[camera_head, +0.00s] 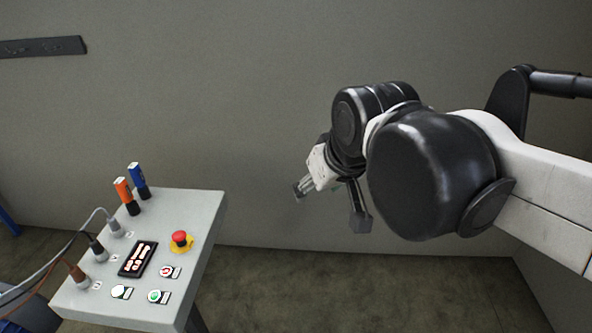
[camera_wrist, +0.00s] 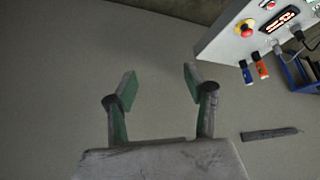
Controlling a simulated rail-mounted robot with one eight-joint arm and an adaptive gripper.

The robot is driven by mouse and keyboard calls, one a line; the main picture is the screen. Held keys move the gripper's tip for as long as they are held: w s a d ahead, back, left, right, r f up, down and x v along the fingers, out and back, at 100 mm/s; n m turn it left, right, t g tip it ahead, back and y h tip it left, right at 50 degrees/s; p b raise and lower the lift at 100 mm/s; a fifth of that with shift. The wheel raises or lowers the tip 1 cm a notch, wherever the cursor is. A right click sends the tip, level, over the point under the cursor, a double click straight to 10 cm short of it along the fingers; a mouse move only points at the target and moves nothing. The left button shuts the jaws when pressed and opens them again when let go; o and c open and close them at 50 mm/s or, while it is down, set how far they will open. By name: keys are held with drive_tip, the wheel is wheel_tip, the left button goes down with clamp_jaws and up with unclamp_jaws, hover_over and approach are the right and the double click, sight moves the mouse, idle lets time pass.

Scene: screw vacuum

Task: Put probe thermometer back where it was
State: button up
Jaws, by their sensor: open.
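An orange handled device (camera_head: 123,190) and a blue one (camera_head: 139,178) stand upright side by side at the far edge of the control box (camera_head: 205,215). Both also show in the wrist view, the orange (camera_wrist: 261,67) and the blue (camera_wrist: 246,72). I cannot tell from the frames which of them, if either, is the probe thermometer. My gripper (camera_head: 330,205) is open and empty, in the air to the right of the box and apart from it. Its two spread fingers show in the wrist view (camera_wrist: 160,82) with only bare wall beyond them.
The box carries a red emergency button (camera_head: 180,239), a lit display (camera_head: 138,259), several small buttons and plugged cables (camera_head: 92,245) on its left. A dark strip (camera_head: 42,47) hangs on the wall (camera_head: 230,90). Free air lies between my gripper and the box.

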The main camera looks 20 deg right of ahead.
drive_tip(key=s+d+f+m, duration=0.1)
drive_tip(key=s+d+f, duration=0.1)
drive_tip(key=s+f, duration=0.3)
drive_tip(key=shift+s+t, duration=0.2)
drive_tip(key=shift+t, duration=0.2)
wheel_tip(320, 180, down, 4)
drive_tip(key=b, duration=0.4)
drive_tip(key=shift+f, duration=0.15)
idle(0.5)
